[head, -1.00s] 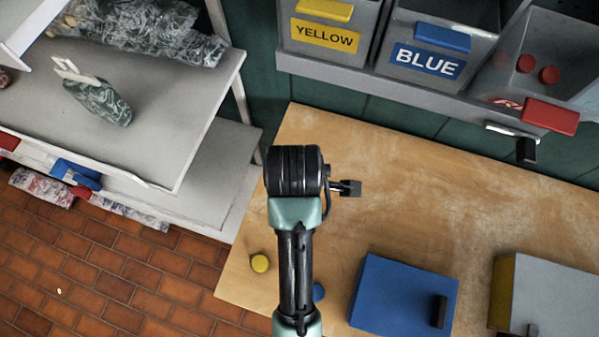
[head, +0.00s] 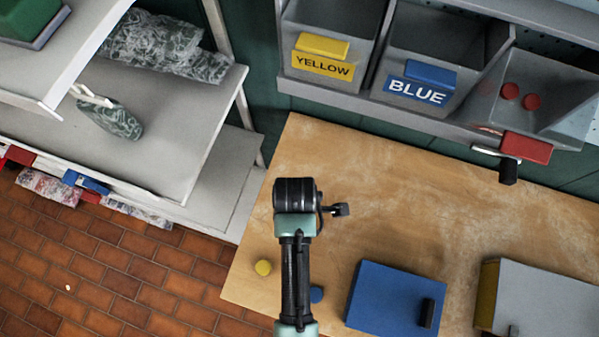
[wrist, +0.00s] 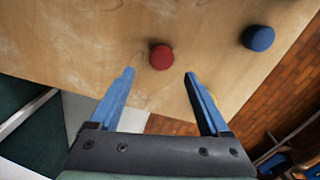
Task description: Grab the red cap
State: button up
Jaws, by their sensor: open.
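A round red cap (wrist: 160,57) lies on the wooden table in the wrist view, ahead of my gripper (wrist: 158,74) and roughly between its finger lines. My gripper is open, with its two blue fingers apart and nothing between them. In the head view my arm covers the spot, so this red cap and my fingers do not show. Two other red caps (head: 521,96) sit in the tilted bin at upper right.
A blue cap (wrist: 258,38) lies right of the red one; a yellow cap (head: 263,268) lies near the table's left edge. A blue box (head: 390,295) and grey box (head: 555,295) stand to the right. The middle of the table (head: 400,200) is clear.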

jog(key=shift+s+d+f+p, duration=0.1)
jog(key=shift+f+p, duration=0.1)
jog(key=shift+f, duration=0.95)
jog(key=shift+d+f+p, duration=0.1)
jog(key=shift+f+p, duration=0.05)
jog(key=shift+f, duration=1)
jog(key=shift+c, duration=0.2)
grip_shut()
